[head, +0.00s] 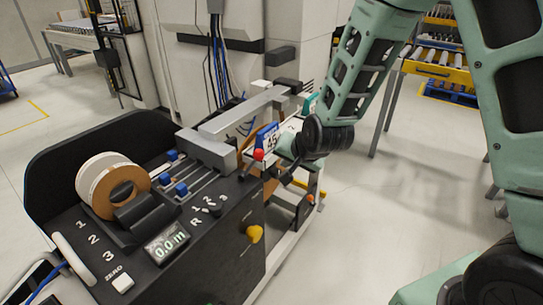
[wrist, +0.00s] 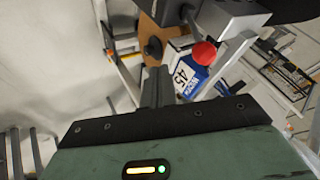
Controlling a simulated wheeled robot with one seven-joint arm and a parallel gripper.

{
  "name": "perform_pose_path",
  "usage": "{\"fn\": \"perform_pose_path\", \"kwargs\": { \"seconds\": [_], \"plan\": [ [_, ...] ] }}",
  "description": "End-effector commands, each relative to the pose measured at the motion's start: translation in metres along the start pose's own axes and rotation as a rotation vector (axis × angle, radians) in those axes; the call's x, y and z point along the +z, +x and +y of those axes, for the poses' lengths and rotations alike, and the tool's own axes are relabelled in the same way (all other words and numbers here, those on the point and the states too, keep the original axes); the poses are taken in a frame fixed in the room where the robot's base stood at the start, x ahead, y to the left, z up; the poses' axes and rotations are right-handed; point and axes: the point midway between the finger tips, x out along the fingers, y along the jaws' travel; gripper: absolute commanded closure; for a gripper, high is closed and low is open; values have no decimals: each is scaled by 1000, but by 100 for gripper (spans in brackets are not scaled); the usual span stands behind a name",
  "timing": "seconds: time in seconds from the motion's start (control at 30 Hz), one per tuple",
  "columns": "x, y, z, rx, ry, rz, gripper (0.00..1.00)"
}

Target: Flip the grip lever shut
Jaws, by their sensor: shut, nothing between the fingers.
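The grip lever has a red ball knob (head: 258,154) and sits at the right end of the black-topped banding machine, beside the grey block. In the wrist view the red knob (wrist: 204,53) is just above and to the right of my fingers, with its dark rod rising from it toward the grey block. My gripper (wrist: 157,85) has its dark fingers together and nothing between them. I see a gap between fingers and knob in the wrist view.
The machine (head: 150,200) carries a tape roll (head: 108,186), blue sliders (head: 180,188) and a display (head: 167,246). A brown panel (wrist: 158,25) and blue "45" label (wrist: 187,77) lie close to my fingers. The floor at right is open.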

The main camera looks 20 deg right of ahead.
Motion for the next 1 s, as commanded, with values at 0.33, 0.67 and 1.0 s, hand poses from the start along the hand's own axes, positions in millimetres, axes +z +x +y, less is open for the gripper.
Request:
{"fn": "perform_pose_path", "kwargs": {
  "seconds": [0.33,0.67,1.0],
  "plan": [
    [-3,25,-33,-1,-3,0,100],
    [-3,28,-38,-1,0,1,100],
    [-6,26,-41,12,-6,-6,100]
  ]
}}
